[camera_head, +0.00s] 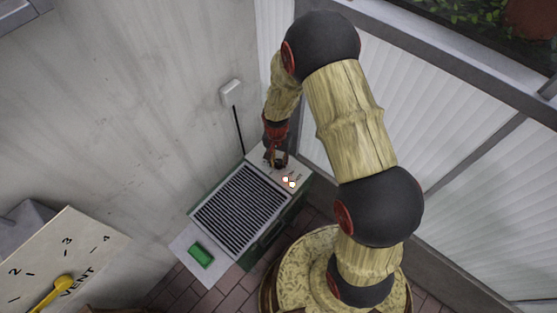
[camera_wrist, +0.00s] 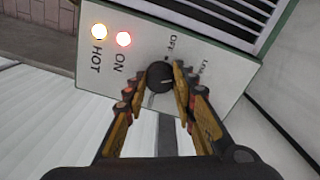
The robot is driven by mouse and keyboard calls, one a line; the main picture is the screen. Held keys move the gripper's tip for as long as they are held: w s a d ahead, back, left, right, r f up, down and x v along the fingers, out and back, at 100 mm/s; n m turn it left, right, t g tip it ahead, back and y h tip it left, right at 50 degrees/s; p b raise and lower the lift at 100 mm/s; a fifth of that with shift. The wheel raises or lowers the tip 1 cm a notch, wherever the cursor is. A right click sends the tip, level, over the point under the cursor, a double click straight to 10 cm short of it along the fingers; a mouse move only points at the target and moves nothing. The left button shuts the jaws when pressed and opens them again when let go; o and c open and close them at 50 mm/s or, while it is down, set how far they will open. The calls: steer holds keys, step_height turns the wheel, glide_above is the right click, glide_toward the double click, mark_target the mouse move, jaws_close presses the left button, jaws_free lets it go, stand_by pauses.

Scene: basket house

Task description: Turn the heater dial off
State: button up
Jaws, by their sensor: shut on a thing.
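The heater (camera_head: 240,205) stands on the floor against the wall, with a dark slatted grille and a pale control panel (camera_wrist: 225,75). The black round heater dial (camera_wrist: 160,74) sits on that panel, beside printed OFF and LOW labels. My gripper (camera_wrist: 161,80) has one finger on each side of the dial and is shut on it. In the head view my gripper (camera_head: 277,160) reaches down to the panel's far end and hides the dial. The dial's exact setting is hard to read.
A green block (camera_head: 201,255) lies on a pale plate at the heater's near end. A vent panel (camera_head: 95,245) with a yellow lever (camera_head: 64,284) is at lower left. A wall outlet box (camera_head: 231,92) with a black cord is above the heater. White panelled walls are close on the right.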

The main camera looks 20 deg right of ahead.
steer(key=c, duration=0.5)
steer(key=shift+o, duration=0.2)
steer(key=shift+n, duration=0.3)
steer(key=n+p, duration=0.2)
steer(key=n, duration=0.3)
steer(key=shift+r+n, duration=0.1)
steer(key=shift+n, duration=0.2)
steer(key=n+p, duration=0.2)
steer(key=n, duration=0.3)
steer(key=shift+d+n, duration=0.1)
steer(key=shift+n, duration=0.2)
steer(key=o, duration=1.2)
steer(key=shift+c, duration=0.2)
